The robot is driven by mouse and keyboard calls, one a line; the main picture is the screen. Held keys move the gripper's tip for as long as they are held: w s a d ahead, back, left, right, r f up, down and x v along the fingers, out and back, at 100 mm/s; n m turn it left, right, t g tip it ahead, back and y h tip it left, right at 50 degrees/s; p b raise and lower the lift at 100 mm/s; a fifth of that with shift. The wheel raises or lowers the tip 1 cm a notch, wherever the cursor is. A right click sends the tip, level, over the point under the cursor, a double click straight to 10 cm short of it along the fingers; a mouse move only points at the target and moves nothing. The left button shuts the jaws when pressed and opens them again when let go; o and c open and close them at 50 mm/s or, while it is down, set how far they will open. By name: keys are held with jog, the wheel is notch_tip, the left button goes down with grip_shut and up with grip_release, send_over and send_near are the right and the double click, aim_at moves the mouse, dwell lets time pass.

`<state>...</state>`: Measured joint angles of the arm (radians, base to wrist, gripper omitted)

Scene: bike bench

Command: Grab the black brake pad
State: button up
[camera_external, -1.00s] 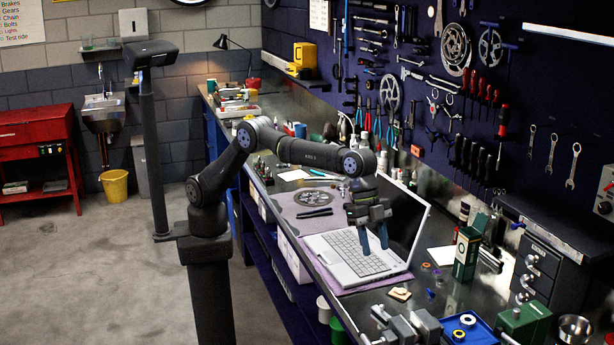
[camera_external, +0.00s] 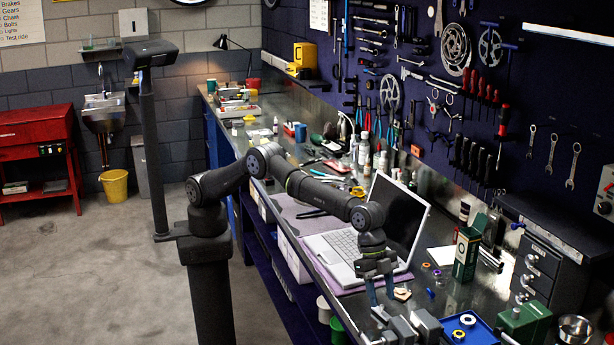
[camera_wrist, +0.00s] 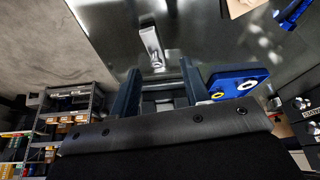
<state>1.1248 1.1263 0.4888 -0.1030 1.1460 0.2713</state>
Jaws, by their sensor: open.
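My gripper (camera_external: 379,302) is open and empty, pointing down over the near end of the bench, just above the grey metal vise (camera_external: 402,330). In the wrist view its two dark blue fingers (camera_wrist: 160,82) are spread, with grey metal parts of the vise (camera_wrist: 152,48) between and beyond them. I cannot clearly make out the black brake pad in either view. It may be too small, or hidden by my gripper or arm.
A blue tray (camera_external: 485,330) with small rings lies right of the vise; it also shows in the wrist view (camera_wrist: 228,74). The open laptop (camera_external: 350,250) is further back, and a green box (camera_external: 466,255) stands to the right.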

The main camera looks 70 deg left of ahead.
aim_at(382, 306)
jog(key=x, duration=0.3)
jog(key=shift+s+f, duration=0.2)
jog(key=shift+f, duration=0.2)
jog(key=shift+c, duration=0.4)
grip_shut()
